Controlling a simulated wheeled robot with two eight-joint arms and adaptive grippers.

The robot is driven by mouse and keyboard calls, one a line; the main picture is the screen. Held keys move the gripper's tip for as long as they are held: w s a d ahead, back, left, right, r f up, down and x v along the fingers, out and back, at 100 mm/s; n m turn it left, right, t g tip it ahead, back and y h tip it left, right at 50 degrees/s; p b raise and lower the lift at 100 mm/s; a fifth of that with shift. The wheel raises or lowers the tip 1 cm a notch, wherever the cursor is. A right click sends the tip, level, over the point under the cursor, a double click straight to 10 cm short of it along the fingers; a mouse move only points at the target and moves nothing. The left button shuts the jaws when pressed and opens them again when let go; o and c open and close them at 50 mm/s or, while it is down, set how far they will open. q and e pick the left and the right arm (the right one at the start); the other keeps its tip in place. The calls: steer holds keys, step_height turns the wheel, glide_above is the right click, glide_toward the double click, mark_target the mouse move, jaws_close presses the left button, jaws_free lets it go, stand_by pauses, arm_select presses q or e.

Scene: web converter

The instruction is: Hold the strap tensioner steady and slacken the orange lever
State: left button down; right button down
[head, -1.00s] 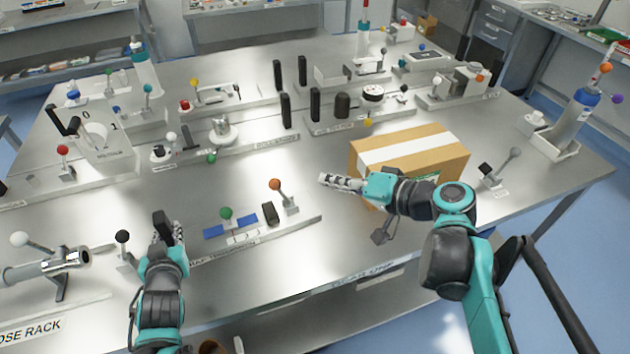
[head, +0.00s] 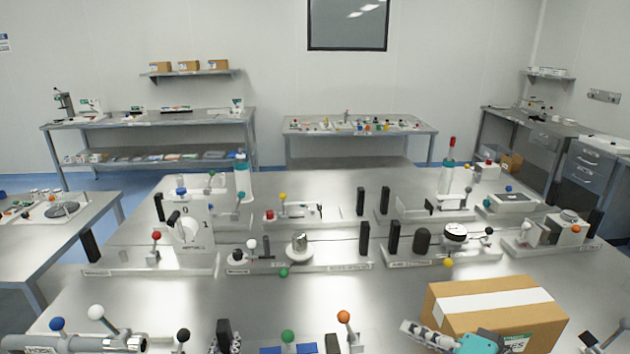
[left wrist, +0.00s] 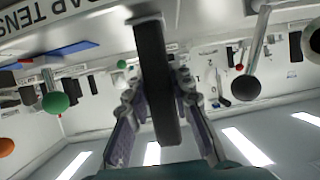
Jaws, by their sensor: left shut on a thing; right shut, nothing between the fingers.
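The strap tensioner lies at the bottom edge of the head view, mostly cut off. Its orange-knobbed lever (head: 343,317) stands up, right of the green knob (head: 288,336). The orange knob (left wrist: 7,147) and green knob (left wrist: 55,102) also show in the left wrist view, with part of the tensioner's label. My left gripper (left wrist: 158,100) is shut on an upright black handle (left wrist: 153,65), one finger on each side; the handle's top (head: 223,332) shows in the head view. My right gripper (head: 408,328) is shut and empty, right of the orange lever and apart from it.
A taped cardboard box (head: 495,310) stands close beside my right gripper. A black-knobbed lever (head: 183,336) is left of my left gripper. Several fixtures line the table behind, including a black cylinder (head: 422,240). Bare table separates them from the tensioner.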

stand_by(0.3)
arm_select(q)
steer(key=c, duration=1.3)
jaws_free()
steer(key=shift+o, duration=0.2)
steer(key=shift+r, duration=0.1)
steer(key=v, duration=1.2)
